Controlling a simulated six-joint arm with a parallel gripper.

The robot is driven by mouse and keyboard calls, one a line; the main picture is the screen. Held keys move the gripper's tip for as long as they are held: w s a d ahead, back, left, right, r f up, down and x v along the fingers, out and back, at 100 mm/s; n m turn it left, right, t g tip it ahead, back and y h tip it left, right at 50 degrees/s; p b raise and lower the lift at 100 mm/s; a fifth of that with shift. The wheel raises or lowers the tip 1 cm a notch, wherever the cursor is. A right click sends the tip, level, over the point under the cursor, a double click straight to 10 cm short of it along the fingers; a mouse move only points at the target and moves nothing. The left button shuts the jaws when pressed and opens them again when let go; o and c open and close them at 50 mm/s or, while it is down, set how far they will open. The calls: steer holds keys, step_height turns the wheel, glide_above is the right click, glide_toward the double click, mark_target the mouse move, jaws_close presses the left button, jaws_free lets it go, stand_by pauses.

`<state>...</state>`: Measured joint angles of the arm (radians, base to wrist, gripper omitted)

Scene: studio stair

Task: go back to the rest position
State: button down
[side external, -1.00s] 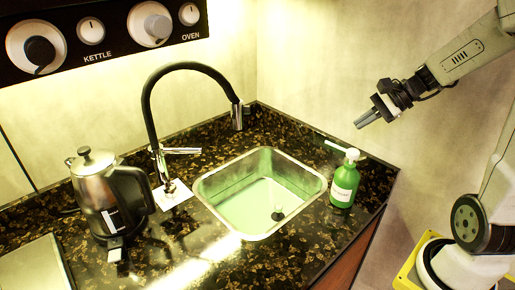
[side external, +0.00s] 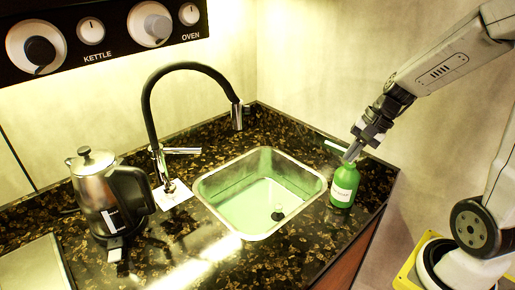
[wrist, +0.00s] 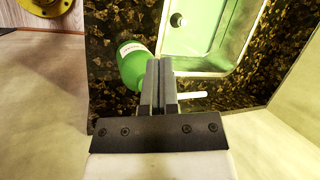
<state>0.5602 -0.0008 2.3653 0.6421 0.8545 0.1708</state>
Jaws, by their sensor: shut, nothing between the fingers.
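My gripper (side external: 353,150) is shut and empty, its fingers pointing down and to the left. In the side view its fingertips overlap the top of the green soap bottle (side external: 344,187). I cannot tell from that view whether they touch it. In the wrist view the closed fingers (wrist: 159,64) point toward the counter, and the bottle (wrist: 132,66) shows just left of them, partly hidden.
A steel sink (side external: 208,197) is set in the dark speckled counter (side external: 290,258). A black-hosed faucet (side external: 146,115) arches behind it. A steel kettle (side external: 95,190) stands at the left, beside a flat grey panel (side external: 35,268). A knob panel (side external: 110,58) is on the wall.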

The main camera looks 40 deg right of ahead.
steer(key=s+a+f+n+h, duration=0.1)
steer(key=a+f+n+h, duration=0.3)
steer(key=a+n, duration=0.5)
step_height(320, 180, down, 2)
steer(key=n, duration=0.4)
steer(key=shift+n+g, duration=0.3)
